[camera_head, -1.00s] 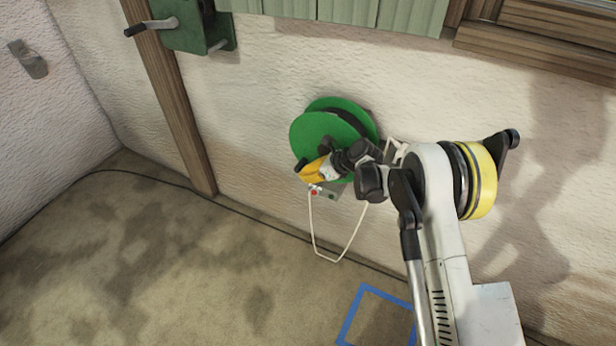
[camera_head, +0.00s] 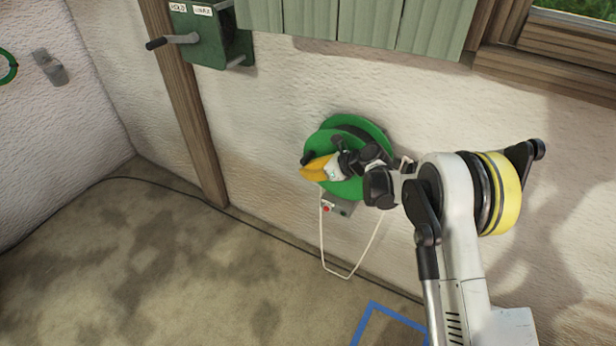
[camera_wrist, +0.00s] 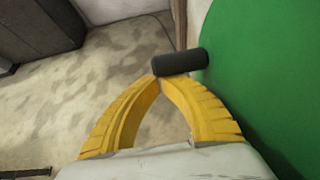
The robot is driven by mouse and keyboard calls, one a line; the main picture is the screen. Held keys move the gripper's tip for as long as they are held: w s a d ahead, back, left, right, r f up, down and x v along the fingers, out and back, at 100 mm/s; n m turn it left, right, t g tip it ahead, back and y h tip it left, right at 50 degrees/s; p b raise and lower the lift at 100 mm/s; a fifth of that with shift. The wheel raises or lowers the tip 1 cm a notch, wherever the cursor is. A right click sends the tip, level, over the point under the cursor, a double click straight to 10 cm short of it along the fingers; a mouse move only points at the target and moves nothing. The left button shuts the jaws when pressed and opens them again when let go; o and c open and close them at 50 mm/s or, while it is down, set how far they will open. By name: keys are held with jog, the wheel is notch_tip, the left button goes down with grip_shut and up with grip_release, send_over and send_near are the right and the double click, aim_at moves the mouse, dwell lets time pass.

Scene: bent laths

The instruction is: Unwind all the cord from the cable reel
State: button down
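The green cable reel (camera_head: 330,140) is mounted on the wall, with a dark gap between its two flanges; how much cord is wound there I cannot tell. Its black crank knob (camera_wrist: 180,63) sticks out from the green disc, and it also shows in the head view (camera_head: 307,158). My gripper (camera_wrist: 157,80) has its yellow fingers arched together, tips meeting at the knob's outer end. The tips are close to the knob or touching it, not visibly around it. My wrist and arm hide the reel's right part. A white cord (camera_head: 323,245) hangs in a loop below.
A small grey box (camera_head: 338,206) with a red button sits under the reel. A green winch box (camera_head: 205,40) with a crank hangs at upper left. A wooden post (camera_head: 190,110) stands left. A dark cable (camera_head: 255,237) runs along the wall base. The left floor is open.

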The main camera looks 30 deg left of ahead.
aim_at(306, 163)
jog(key=shift+d+r+y, duration=0.2)
jog(key=shift+r+y, duration=1.45)
jog(key=shift+y, duration=0.55)
jog(key=shift+r, duration=0.1)
